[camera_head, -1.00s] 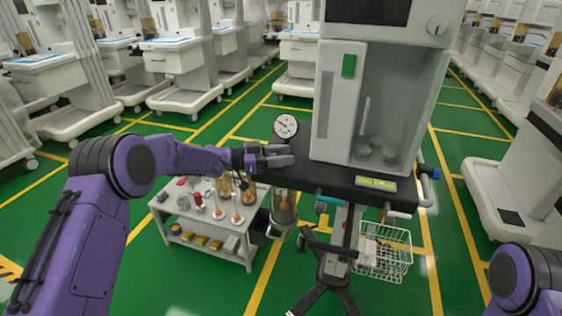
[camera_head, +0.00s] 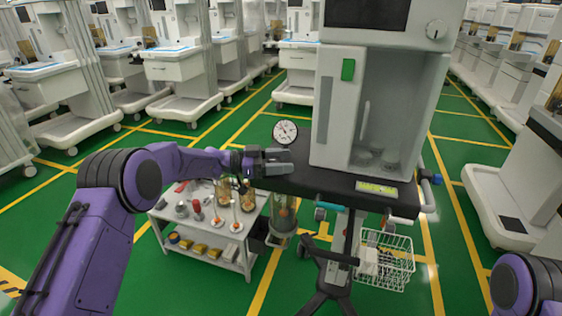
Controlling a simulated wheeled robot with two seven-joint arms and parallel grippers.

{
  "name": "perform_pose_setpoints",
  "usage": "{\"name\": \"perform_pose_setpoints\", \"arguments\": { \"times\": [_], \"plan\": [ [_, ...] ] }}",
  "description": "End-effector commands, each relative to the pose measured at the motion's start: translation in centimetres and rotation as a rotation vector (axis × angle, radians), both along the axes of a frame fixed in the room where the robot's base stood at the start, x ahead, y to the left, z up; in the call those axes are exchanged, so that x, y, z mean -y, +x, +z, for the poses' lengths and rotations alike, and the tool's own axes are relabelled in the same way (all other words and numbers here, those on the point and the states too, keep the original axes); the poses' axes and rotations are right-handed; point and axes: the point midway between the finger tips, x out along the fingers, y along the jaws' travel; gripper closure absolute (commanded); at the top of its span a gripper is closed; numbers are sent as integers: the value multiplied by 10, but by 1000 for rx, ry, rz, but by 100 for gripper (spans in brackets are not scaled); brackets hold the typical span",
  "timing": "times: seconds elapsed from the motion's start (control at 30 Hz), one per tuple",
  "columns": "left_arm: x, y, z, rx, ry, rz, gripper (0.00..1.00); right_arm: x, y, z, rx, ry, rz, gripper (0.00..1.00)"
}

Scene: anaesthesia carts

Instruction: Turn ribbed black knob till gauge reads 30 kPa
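The round white pressure gauge (camera_head: 285,132) stands at the left end of the cart's dark shelf (camera_head: 330,183). Its face is too small to read the value. My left gripper (camera_head: 279,161) is just below the gauge, at the left edge of the shelf. Its grey fingers point right, and I cannot see whether they are apart or closed. I cannot make out the ribbed black knob; the gripper may be covering it. My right gripper is out of view; only part of my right arm shows at the lower right.
The white and grey anaesthesia cart (camera_head: 335,105) rises right of the gauge. A clear canister (camera_head: 284,222) hangs below the gripper. A small white trolley (camera_head: 208,238) with jars and boxes stands left of it. A wire basket (camera_head: 385,262) hangs at the right.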

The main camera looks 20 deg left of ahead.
Motion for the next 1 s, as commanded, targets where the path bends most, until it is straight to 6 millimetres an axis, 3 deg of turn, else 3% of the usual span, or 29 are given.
{"name": "perform_pose_setpoints", "arguments": {
  "times": [0.23, 0.6, 0.73, 1.0],
  "plan": [
    [-13, -4, -1, 2, 2, 3, 35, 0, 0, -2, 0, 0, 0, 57],
    [-88, -31, -1, 0, -1, 2, 35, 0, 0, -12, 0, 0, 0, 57],
    [-98, -35, 0, 1, 0, 0, 35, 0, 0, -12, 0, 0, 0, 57],
    [-99, -36, 0, 0, 0, 0, 35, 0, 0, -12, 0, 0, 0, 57]
  ]
}}
